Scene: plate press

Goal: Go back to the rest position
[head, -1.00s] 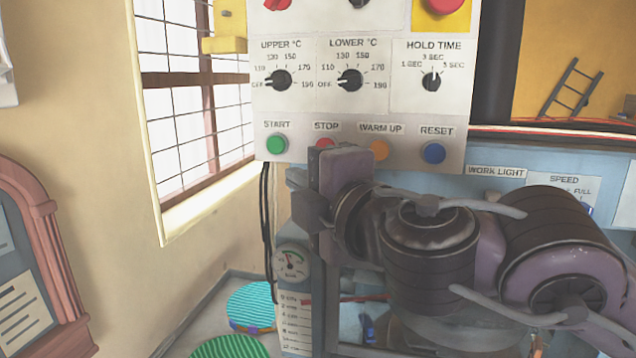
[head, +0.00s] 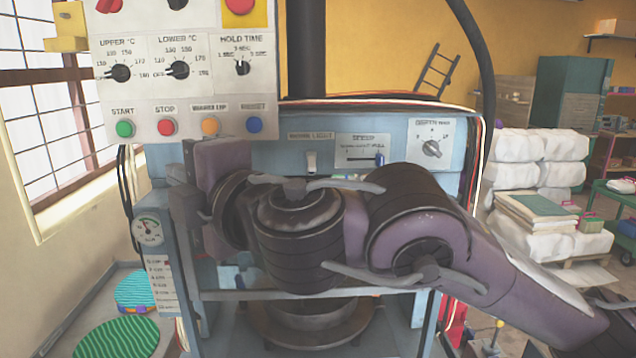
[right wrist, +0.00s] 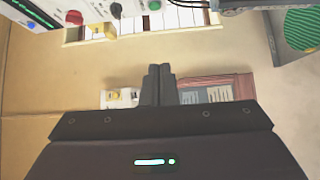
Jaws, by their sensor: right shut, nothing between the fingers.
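My right arm reaches across the front of the press (head: 270,150) in the head view, and its gripper (head: 185,195) is at the arm's left end, below the control panel (head: 185,75). In the right wrist view the right gripper (right wrist: 157,85) has its two fingers together, with nothing between them. The fingers are clear of the panel, whose edge shows at the top left of that view. My left gripper is in neither view. The arm hides part of the press's middle.
A pressure gauge (head: 148,230) is on the press's left side. Green round pieces (head: 117,338) lie low at the left. A window (head: 50,110) is in the left wall. White sacks (head: 535,150), with books on top, stand to the right. A green cart (head: 615,195) is at the far right.

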